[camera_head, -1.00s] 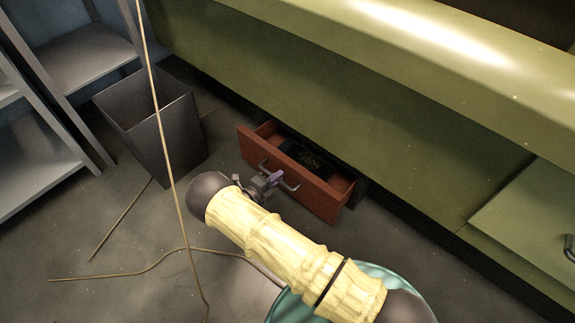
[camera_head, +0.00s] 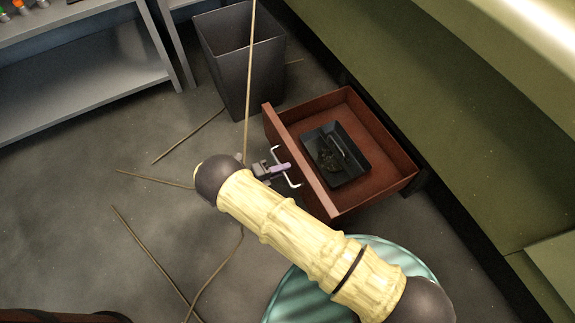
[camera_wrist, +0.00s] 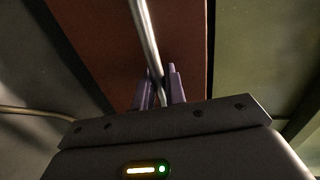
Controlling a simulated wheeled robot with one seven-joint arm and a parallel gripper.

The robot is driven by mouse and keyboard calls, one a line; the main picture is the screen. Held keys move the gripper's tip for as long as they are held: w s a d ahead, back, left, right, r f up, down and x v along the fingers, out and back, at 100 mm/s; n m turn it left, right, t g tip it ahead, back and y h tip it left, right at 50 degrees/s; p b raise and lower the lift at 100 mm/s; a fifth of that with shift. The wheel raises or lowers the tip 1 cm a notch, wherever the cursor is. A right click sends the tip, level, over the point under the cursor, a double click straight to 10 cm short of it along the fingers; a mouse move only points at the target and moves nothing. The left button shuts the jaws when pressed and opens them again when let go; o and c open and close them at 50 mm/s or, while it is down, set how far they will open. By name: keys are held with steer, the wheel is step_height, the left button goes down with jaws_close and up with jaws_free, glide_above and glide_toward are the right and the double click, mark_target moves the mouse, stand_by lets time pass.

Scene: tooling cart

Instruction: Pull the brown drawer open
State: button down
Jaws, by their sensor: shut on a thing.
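The brown drawer (camera_head: 388,140) stands far out of the green cart in the head view, with its inside showing. Its front panel also fills the middle of the wrist view (camera_wrist: 112,50). A bent metal handle (camera_head: 295,183) is on the drawer front. My gripper (camera_head: 284,167) is at this handle, on the outer side of the front panel. In the wrist view my gripper's purple fingers (camera_wrist: 161,88) are shut on the handle bar (camera_wrist: 147,40), one on each side of it. A black tray (camera_head: 352,178) with dark contents lies inside the drawer.
A dark bin (camera_head: 240,75) stands behind and left of the drawer. Grey shelves (camera_head: 90,90) are at the upper left. The green cart (camera_head: 420,95) runs along the right. Thin brown cables or rods (camera_head: 190,135) lie on the open grey floor at left.

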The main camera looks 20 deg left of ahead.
steer(key=shift+s+a, duration=0.15)
steer(key=shift+a, duration=0.1)
steer(key=c, duration=1.6)
jaws_free()
steer(key=shift+o, duration=0.2)
steer(key=shift+s, duration=0.1)
steer(key=p+v, duration=0.3)
steer(key=v, duration=1.4)
steer(key=shift+a, duration=0.15)
